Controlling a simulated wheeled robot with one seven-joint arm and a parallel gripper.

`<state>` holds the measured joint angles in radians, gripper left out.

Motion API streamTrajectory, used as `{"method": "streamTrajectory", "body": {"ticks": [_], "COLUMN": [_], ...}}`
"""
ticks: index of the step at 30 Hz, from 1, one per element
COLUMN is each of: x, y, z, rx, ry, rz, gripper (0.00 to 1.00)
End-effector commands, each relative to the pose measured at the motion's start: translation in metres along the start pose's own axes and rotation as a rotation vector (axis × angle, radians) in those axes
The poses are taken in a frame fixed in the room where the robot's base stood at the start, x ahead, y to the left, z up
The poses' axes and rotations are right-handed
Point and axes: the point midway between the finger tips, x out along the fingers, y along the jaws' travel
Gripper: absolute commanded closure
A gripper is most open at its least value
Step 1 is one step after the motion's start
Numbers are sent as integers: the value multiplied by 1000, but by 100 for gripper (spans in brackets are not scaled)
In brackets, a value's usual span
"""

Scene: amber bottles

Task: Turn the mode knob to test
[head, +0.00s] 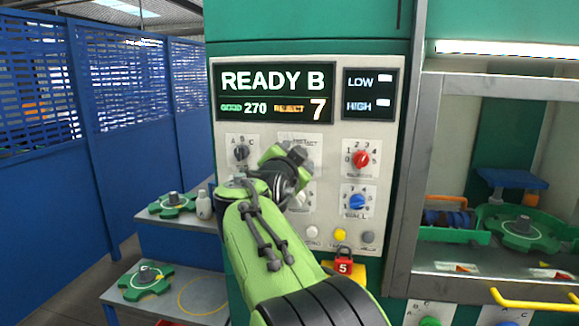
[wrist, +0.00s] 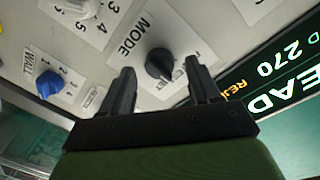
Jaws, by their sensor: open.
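The mode knob (wrist: 160,63) is a black knob on a white plate lettered MODE in the wrist view. It sits between the two fingers of my gripper (wrist: 164,76), which are open and apart on either side. Whether the fingers touch it, I cannot tell, and part of the plate's lettering is covered by a finger. In the head view my gripper (head: 298,160) is up against the middle of the light control panel (head: 320,232) and hides the mode knob there.
A black A-B-C knob (head: 240,152) is left of my gripper; a red knob (head: 361,159) and a blue knob (head: 357,202) are right. A display (head: 275,92) reads READY B. Below are buttons and a red padlock (head: 343,267). Shelves at left hold green parts (head: 172,204).

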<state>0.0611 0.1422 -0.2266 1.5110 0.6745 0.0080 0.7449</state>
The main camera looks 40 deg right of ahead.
Motion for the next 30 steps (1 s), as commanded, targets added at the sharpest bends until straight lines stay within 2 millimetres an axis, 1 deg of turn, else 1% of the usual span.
{"method": "streamTrajectory", "body": {"ticks": [9, 12, 15, 18, 20, 30], "x": [-88, -113, -133, -144, -147, -148], "y": [0, 0, 0, 0, 1, 1], "z": [3, 2, 2, 1, 0, 0], "rx": [3, 2, 0, 0, 0, 0], "ry": [-5, -4, -3, -1, -1, 0], "rz": [-9, -6, -4, -3, -1, 0], "gripper": [38, 38, 38, 38, 38, 38]}}
